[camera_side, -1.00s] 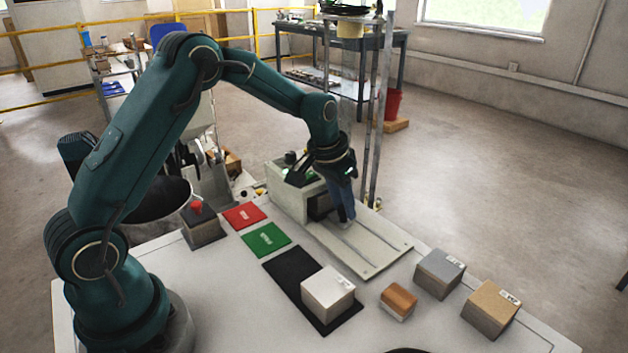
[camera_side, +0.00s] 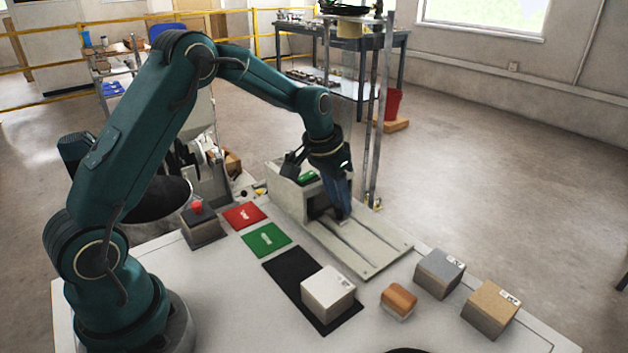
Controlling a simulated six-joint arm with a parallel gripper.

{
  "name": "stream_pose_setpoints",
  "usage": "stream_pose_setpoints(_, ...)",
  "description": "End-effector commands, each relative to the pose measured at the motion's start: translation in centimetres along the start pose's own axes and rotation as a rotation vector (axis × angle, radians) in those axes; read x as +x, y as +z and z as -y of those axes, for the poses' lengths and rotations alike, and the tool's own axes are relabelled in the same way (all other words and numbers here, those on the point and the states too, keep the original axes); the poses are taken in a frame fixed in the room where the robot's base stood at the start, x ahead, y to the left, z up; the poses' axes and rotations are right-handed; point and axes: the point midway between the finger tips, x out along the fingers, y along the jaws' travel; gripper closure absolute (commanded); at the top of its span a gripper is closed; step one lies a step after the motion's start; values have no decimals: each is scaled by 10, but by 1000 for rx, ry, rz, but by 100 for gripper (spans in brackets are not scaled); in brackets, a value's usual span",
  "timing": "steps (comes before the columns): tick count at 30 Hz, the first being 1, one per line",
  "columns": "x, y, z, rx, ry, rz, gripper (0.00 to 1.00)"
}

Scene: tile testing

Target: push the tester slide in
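The tester is a beige-grey box (camera_side: 287,193) with a dark opening in its front and a green panel on top. A flat pale base with rails (camera_side: 370,258) runs from the opening toward the lower right. My gripper (camera_side: 342,214) points down at the mouth of the opening, its blue fingers low over the rails. The fingers overlap in this view, so whether they are apart is not clear. A small light piece shows at the fingertips; I cannot tell if it is part of the slide. The inside of the tester is dark and partly hidden by the gripper.
A white block (camera_side: 328,294) sits on a black mat (camera_side: 283,267). Orange (camera_side: 398,298), grey (camera_side: 439,273) and tan (camera_side: 490,309) blocks stand at the right. Green (camera_side: 267,240) and red (camera_side: 244,216) pads and a red-button box (camera_side: 203,226) lie left of the tester.

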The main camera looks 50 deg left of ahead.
Motion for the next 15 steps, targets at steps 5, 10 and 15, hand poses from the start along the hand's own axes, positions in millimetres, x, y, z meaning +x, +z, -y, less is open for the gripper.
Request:
stream_pose_setpoints(5,-16,-8,4,0,-9,-16,44)
stream_pose_setpoints(10,-28,-12,4,-1,-9,-16,40)
stream_pose_setpoints(15,-41,-16,4,-1,-10,-17,40)
